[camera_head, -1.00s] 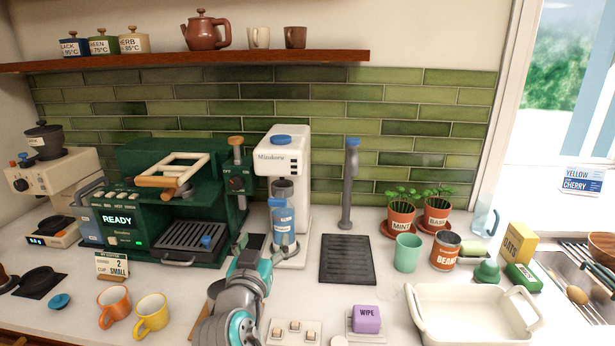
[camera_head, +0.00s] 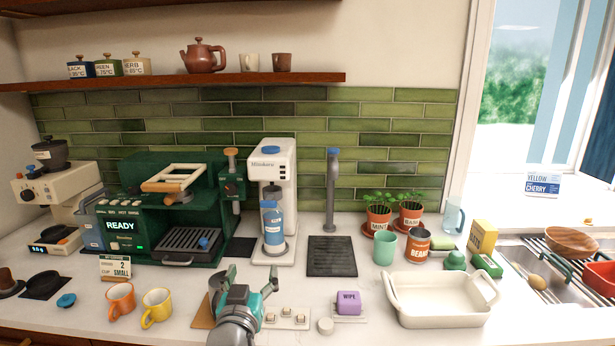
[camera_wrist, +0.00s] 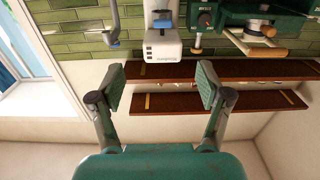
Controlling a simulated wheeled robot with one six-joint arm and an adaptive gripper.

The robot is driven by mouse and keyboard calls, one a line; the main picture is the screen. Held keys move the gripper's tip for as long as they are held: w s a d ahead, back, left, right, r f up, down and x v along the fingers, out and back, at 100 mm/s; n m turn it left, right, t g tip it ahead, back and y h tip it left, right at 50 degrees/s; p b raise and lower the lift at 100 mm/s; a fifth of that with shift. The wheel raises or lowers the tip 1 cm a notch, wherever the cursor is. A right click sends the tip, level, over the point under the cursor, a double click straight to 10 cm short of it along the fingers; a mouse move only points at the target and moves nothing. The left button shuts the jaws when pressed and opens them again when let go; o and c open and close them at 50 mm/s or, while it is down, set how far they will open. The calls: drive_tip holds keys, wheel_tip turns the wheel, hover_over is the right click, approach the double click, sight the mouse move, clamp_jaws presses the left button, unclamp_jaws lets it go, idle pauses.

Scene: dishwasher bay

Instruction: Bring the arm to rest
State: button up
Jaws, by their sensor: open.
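My gripper (camera_head: 245,275) is at the front of the counter in the head view, with its teal wrist low in the picture and its fingers pointing up. In the wrist view my gripper (camera_wrist: 163,88) is open, its two padded fingers wide apart with nothing between them. The wrist view is upside down and shows the shelves, the tiles and the window. The blue bottle (camera_head: 272,225) stands in the white water machine (camera_head: 285,165), behind the gripper and apart from it.
Orange (camera_head: 120,300) and yellow (camera_head: 156,306) mugs stand left of the gripper. A switch plate (camera_head: 287,319), a purple WIPE block (camera_head: 348,302) and a white basin (camera_head: 440,312) are to its right. The green coffee machine (camera_head: 160,215) is behind left. A wooden shelf (camera_head: 170,82) runs above.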

drive_tip(key=s+d+f+n+y, duration=0.1)
drive_tip(key=s+d+f, duration=0.3)
drive_tip(key=f, duration=0.3)
drive_tip(key=s+d+f+n+g, duration=0.1)
drive_tip(key=s+d+f, duration=0.2)
drive_tip(key=d+f, duration=0.3)
drive_tip(key=s+d+f+n+y, duration=0.1)
drive_tip(key=s+d+f, duration=0.25)
drive_tip(key=f, duration=0.45)
drive_tip(key=s+d+f+g, duration=0.1)
drive_tip(key=s+d+f, duration=0.3)
drive_tip(key=s, duration=0.4)
drive_tip(key=s+d+f+g, duration=0.1)
drive_tip(key=s+d+f, duration=0.3)
drive_tip(key=s, duration=0.3)
drive_tip(key=s+d+r+m, duration=0.1)
drive_tip(key=s+d+r, duration=0.1)
drive_tip(key=s, duration=0.6)
drive_tip(key=s+d+r+m+h, duration=0.1)
drive_tip(key=s+d+r, duration=0.1)
drive_tip(key=s, duration=0.7)
drive_tip(key=s+d+r+m, duration=0.1)
drive_tip(key=s+d, duration=0.3)
drive_tip(key=s, duration=0.5)
drive_tip(key=shift+r+h, duration=0.3)
drive_tip(key=shift+r, duration=0.2)
drive_tip(key=shift+d, duration=0.1)
